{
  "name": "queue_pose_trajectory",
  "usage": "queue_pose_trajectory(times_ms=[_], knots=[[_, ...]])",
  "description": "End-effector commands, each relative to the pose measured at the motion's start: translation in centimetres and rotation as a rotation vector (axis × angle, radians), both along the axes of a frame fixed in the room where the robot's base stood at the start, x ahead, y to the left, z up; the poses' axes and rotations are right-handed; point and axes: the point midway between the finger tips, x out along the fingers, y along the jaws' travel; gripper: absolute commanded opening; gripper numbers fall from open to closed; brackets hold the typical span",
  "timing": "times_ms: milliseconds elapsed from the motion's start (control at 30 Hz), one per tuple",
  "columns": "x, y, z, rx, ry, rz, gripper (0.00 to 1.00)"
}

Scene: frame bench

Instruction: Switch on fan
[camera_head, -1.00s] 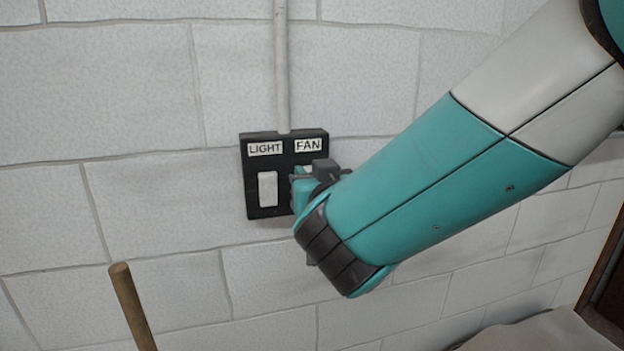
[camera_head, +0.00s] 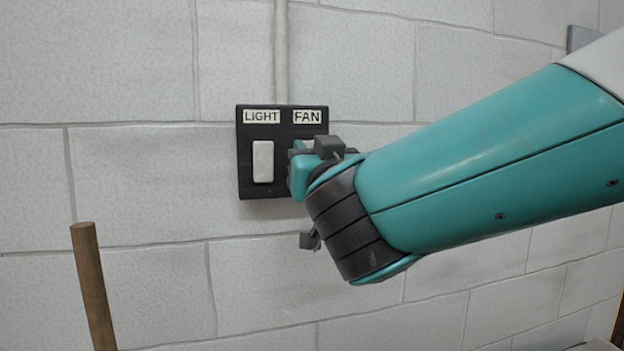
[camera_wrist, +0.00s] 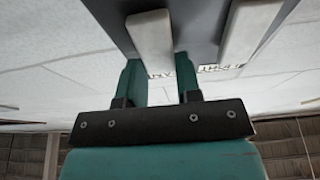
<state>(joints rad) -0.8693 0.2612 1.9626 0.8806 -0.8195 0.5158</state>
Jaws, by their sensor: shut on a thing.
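A black switch panel (camera_head: 287,129) is on the wall, with a LIGHT label (camera_head: 262,116) on its left and a FAN label (camera_head: 307,117) on its right. The white fan switch (camera_head: 308,144) is mostly hidden by my gripper (camera_head: 309,160) in the head view. In the wrist view, the fan switch (camera_wrist: 150,38) lies between the two teal fingers of my gripper (camera_wrist: 159,66). The jaws are shut on it. I cannot tell which way the switch is tipped.
The white light switch (camera_head: 263,161) is close to the left of my gripper and also shows in the wrist view (camera_wrist: 249,32). A pale conduit (camera_head: 281,50) runs up from the panel. A wooden handle (camera_head: 91,285) stands at lower left.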

Motion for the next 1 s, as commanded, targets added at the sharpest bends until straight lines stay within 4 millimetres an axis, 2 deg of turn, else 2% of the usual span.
queue_pose_trajectory(times_ms=[367, 400, 467, 500, 833, 1000], knots=[[-0.1, 0.0, 0.1, 0.003, -0.008, 0.001, 0.08], [-0.1, 0.0, 0.1, 0.003, -0.008, 0.001, 0.41], [0.0, 0.0, 0.1, 0.003, -0.008, 0.001, 0.55], [0.0, 0.0, 0.1, 0.003, -0.008, 0.001, 0.57], [-0.4, -0.1, -0.3, 0.002, -0.006, 0.0, 0.57], [-2.7, -0.7, -1.5, 0.003, -0.006, 0.003, 0.57]])
